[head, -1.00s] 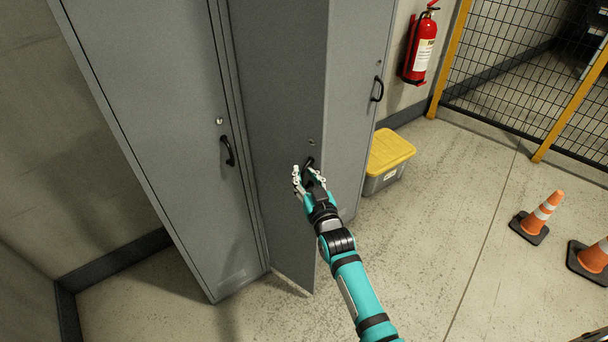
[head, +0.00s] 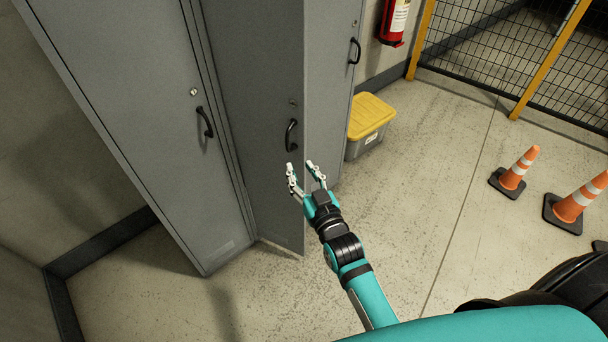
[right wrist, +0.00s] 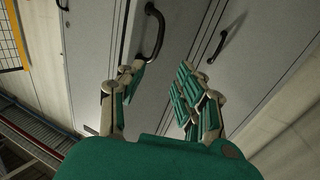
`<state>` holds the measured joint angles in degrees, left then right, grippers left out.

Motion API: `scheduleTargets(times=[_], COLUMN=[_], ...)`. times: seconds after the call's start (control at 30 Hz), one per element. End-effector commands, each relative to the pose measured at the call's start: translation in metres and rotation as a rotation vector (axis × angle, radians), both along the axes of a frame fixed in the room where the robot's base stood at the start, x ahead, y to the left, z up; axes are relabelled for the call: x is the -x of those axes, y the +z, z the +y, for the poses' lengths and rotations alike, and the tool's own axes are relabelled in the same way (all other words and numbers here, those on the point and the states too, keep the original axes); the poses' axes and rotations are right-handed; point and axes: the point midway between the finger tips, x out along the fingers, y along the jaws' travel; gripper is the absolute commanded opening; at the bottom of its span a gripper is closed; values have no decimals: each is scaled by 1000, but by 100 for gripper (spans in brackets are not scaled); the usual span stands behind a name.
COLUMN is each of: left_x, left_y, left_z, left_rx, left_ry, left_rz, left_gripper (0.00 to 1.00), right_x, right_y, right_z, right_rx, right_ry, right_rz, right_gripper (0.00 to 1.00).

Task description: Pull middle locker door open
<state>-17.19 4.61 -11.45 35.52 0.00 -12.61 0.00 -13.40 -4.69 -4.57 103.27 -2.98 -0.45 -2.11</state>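The middle locker door (head: 250,110) is grey and stands partly open, its right edge jutting out in front of the right locker. Its black handle (head: 291,135) is near that edge, below a small lock. My right gripper (head: 302,168) is open and empty, just below and in front of this handle, with a gap between them. In the right wrist view, the open fingers (right wrist: 160,76) point toward the door, and the handle (right wrist: 153,32) shows beyond the left finger. My left gripper is in neither view.
The left locker door (head: 120,90) is shut, with its own handle (head: 205,121). The right locker (head: 328,90) is partly hidden behind the middle door. A yellow-lidded bin (head: 370,115) stands beside it. Traffic cones (head: 516,172) stand at the right. The floor in front is clear.

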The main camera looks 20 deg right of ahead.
Motion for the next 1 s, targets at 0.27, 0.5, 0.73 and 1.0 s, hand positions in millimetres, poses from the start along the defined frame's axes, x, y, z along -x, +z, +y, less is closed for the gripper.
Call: scheduleTargets(times=[0.27,0.5,0.73,1.0], left_x=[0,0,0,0], left_y=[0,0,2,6], left_z=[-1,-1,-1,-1], left_rx=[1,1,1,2], left_ry=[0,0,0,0], left_rz=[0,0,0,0], left_gripper=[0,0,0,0], right_x=[12,10,-8,-43], right_y=[0,0,-8,4], right_z=[-1,-3,-36,-93], right_rx=[0,-10,-267,-811], right_ry=[0,1,25,99], right_rz=[-1,3,75,228], right_gripper=[34,21,0,0])
